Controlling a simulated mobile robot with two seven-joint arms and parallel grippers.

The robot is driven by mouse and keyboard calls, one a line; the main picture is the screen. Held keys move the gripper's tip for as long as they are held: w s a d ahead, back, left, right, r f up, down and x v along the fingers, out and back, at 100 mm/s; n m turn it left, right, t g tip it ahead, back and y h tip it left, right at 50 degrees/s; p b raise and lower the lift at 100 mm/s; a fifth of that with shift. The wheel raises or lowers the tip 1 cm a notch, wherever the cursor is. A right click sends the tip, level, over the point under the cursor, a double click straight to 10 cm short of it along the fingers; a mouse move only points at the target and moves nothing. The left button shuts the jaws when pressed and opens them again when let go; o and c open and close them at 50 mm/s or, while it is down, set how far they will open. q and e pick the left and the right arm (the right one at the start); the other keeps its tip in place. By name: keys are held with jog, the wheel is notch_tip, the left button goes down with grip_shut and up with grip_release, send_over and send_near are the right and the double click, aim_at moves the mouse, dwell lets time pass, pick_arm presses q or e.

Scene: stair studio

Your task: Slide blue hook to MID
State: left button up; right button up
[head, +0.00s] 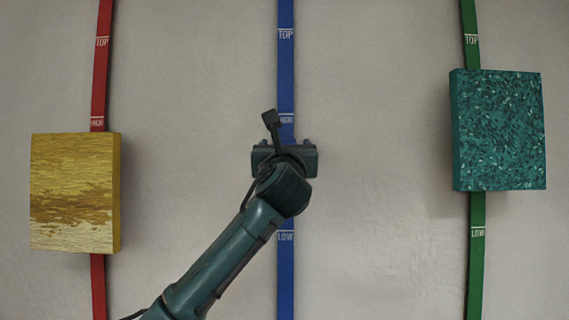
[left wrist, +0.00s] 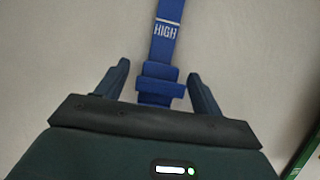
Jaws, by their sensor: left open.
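The blue hook (left wrist: 160,86) shows in the left wrist view as a blue block on the blue strap (left wrist: 163,45), a little below the HIGH mark. My left gripper (left wrist: 158,72) is open, with one finger on each side of the hook and a gap visible at both sides. In the head view my left gripper (head: 285,158) is in front of the blue strap (head: 286,75), between HIGH and LOW. It hides the hook there. No MID mark shows on the blue strap; that stretch is covered by my gripper and arm. My right gripper is in neither view.
A yellow wood-patterned panel (head: 72,192) hangs on the red strap (head: 101,75) at the left. A teal speckled panel (head: 498,130) hangs on the green strap (head: 476,270) at the right. The pale wall between the straps is bare.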

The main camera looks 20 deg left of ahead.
pick_arm(q)
jog(key=b+v, duration=0.3)
jog(key=v, duration=0.8)
jog(key=shift+s+f+b, duration=0.15)
jog(key=shift+s+b, duration=0.1)
jog(key=shift+b, duration=0.15)
